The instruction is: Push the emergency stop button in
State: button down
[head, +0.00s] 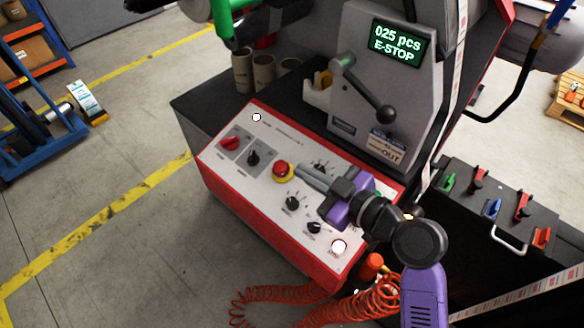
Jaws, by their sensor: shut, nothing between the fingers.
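The emergency stop button (281,168) is a red knob on a yellow ring, near the middle of the white control panel (222,164) with red sides. My gripper (299,170) is shut and empty. Its fingertips point left and lie just right of the button in the picture; I cannot tell whether they touch it. My purple and black arm comes in from the lower right and covers part of the panel's right side. A display (398,44) on the grey housing reads "025 pcs E-STOP".
A red rotary switch (230,143) and black knobs (292,203) share the panel. A black-knobbed lever (386,112) stands behind my gripper. An orange coiled hose (275,296) hangs in front. A tool box (500,190) is at the right.

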jog(key=shift+v, duration=1.3)
jog(key=shift+r, duration=0.1)
jog(key=w+d+r+m+t+h, duration=0.2)
jog(key=w+d+r+m+t, duration=0.1)
jog(key=m, duration=0.1)
jog(key=s+d+f+m+t+h, duration=0.35)
jog(key=s+d+m+h, duration=0.3)
jog(key=d, duration=0.35)
jog(key=s+d+f+m+g+h, duration=0.1)
jog(key=s+d, duration=0.1)
jog(key=s, duration=1.3)
jog(key=s+d+f+m+g+h, duration=0.1)
jog(key=s+d+h, duration=0.1)
jog(key=s, duration=1.3)
jog(key=shift+s+d+f, duration=0.15)
jog(key=shift+s+f, duration=0.1)
jog(key=shift+s, duration=0.05)
jog(key=c, duration=2.1)
grip_release()
jog(key=shift+m, duration=0.25)
